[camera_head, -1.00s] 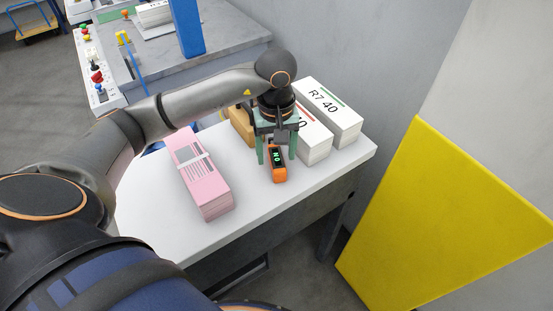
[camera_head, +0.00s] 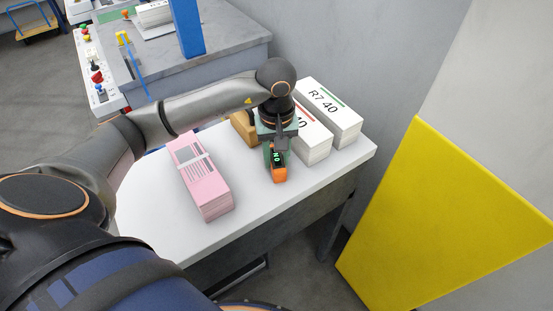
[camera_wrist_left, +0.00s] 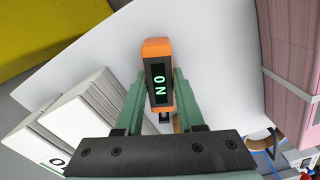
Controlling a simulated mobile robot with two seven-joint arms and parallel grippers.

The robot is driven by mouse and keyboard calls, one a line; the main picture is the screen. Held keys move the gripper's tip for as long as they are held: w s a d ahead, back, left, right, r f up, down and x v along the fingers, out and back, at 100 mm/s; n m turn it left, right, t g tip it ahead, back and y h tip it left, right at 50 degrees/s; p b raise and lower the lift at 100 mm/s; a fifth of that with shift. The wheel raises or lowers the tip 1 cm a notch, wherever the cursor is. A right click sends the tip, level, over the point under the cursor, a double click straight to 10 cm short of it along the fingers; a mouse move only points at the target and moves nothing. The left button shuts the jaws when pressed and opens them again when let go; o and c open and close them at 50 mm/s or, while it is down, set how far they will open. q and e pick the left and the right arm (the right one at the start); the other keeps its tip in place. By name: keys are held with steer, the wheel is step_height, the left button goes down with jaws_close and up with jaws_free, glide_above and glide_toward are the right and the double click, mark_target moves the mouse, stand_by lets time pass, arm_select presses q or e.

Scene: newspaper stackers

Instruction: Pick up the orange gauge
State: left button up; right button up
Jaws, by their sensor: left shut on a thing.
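The orange gauge (camera_head: 279,174) has a dark face with green characters and is on or just above the white table (camera_head: 245,217); I cannot tell whether it touches. My left gripper (camera_head: 275,152) comes down over it and is shut on it. In the left wrist view the gauge (camera_wrist_left: 158,78) sits between the two green fingers (camera_wrist_left: 158,100), with its orange end sticking out past the tips. My right gripper is not in view.
A pink strapped bundle (camera_head: 203,183) lies left of the gauge. White stacks marked "40" (camera_head: 312,139) and "R7 40" (camera_head: 330,112) stand right behind, close to the gripper. A tan object (camera_head: 242,127) is behind-left. A yellow panel (camera_head: 440,215) stands at right.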

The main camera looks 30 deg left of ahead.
mark_target(277, 157)
arm_select(q)
steer(key=shift+r, duration=0.1)
jaws_close()
steer(key=shift+r, duration=0.45)
step_height(277, 157, up, 3)
steer(key=shift+f+b, duration=0.2)
steer(key=shift+b, duration=0.1)
steer(key=s+d+r, duration=0.7)
steer(key=s+r, duration=0.2)
steer(key=s, duration=0.3)
steer(key=w+f+m+p, duration=0.1)
steer(key=w+m+p, duration=0.4)
steer(key=w+m, duration=0.2)
steer(key=shift+w+a+f+m+p, duration=0.15)
steer(key=shift+w+a+m+p, duration=0.25)
steer(key=shift+m, duration=0.6)
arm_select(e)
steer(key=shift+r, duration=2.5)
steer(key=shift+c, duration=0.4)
